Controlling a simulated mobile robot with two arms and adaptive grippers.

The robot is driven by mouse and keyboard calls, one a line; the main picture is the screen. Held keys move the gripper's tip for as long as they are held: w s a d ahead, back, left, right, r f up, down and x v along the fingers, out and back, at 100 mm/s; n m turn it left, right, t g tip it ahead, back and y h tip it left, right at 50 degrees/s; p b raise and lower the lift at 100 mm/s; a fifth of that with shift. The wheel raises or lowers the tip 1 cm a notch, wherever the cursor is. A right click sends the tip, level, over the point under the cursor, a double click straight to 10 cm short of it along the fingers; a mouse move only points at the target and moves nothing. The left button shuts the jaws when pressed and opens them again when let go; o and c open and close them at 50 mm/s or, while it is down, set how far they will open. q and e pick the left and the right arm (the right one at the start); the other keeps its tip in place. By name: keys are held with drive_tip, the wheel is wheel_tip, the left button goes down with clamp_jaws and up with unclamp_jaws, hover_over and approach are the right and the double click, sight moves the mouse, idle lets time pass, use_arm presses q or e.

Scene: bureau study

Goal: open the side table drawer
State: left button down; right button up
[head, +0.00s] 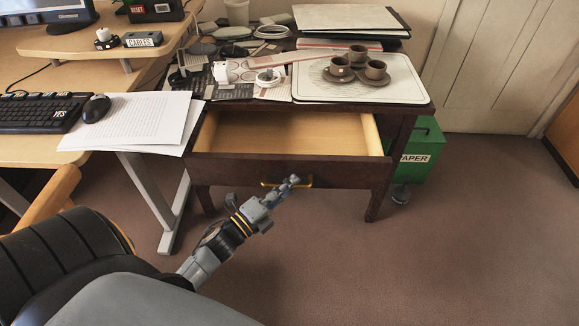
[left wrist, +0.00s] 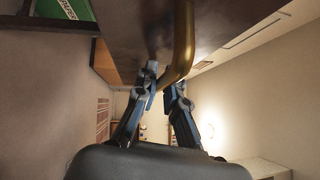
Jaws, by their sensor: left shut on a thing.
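The dark wood side table (head: 400,110) stands in the middle of the head view. Its drawer (head: 290,171) is pulled well out, and its pale, empty inside shows. A brass handle (head: 306,183) is on the drawer front; it also shows large in the left wrist view (left wrist: 182,45). My left gripper (head: 291,183) is at this handle, its fingers on either side of the bar and shut on it. In the left wrist view, the blue-grey fingers (left wrist: 164,83) reach up to the handle. My right gripper is not in view.
Brown cups (head: 357,54) on a white tray (head: 410,92) and papers cover the tabletop. A desk with a keyboard (head: 40,112) and mouse (head: 96,108) is at left. A green paper bin (head: 425,145) stands right of the table. The carpet (head: 470,240) in front is clear.

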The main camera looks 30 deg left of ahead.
use_arm(q)
drive_tip(key=s+d+p, duration=0.1)
drive_tip(key=s+d, duration=0.2)
drive_tip(key=s, duration=0.3)
drive_tip(key=shift+d, duration=0.3)
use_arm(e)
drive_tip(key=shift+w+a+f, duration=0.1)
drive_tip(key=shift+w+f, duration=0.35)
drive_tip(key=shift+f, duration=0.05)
use_arm(q)
drive_tip(key=c, duration=1.7)
unclamp_jaws()
drive_tip(key=v, duration=1.2)
